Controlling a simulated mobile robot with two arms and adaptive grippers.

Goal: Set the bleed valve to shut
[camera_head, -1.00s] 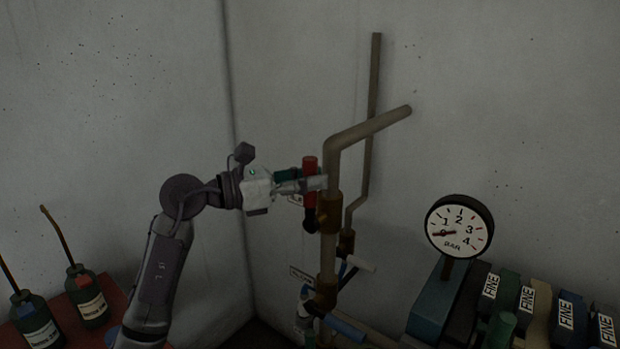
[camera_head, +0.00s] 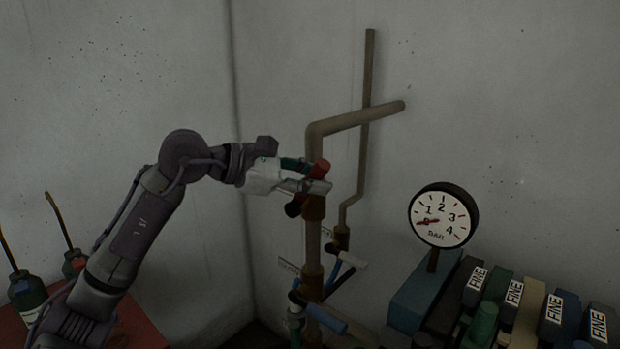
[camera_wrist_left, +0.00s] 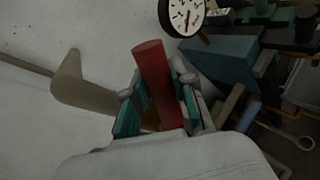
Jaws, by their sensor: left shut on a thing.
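A valve with a red lever (camera_head: 320,169) sits on the upper part of the brown vertical pipe (camera_head: 313,235), near its brass body (camera_head: 314,208). The lever leans, its red top to the right and a black end low on the left. My left gripper (camera_head: 305,180) is shut on the red lever. In the left wrist view the lever (camera_wrist_left: 152,68) stands between the two green-padded fingers (camera_wrist_left: 160,108). The labels by the valves are too small to read. My right gripper is not in view.
Lower on the pipes are a blue lever (camera_head: 327,318) and a white-tipped lever (camera_head: 352,262). A round gauge (camera_head: 443,216) stands right, above a row of blocks marked FINE (camera_head: 513,294). Oil cans (camera_head: 27,296) stand on a red surface (camera_head: 135,325) at left.

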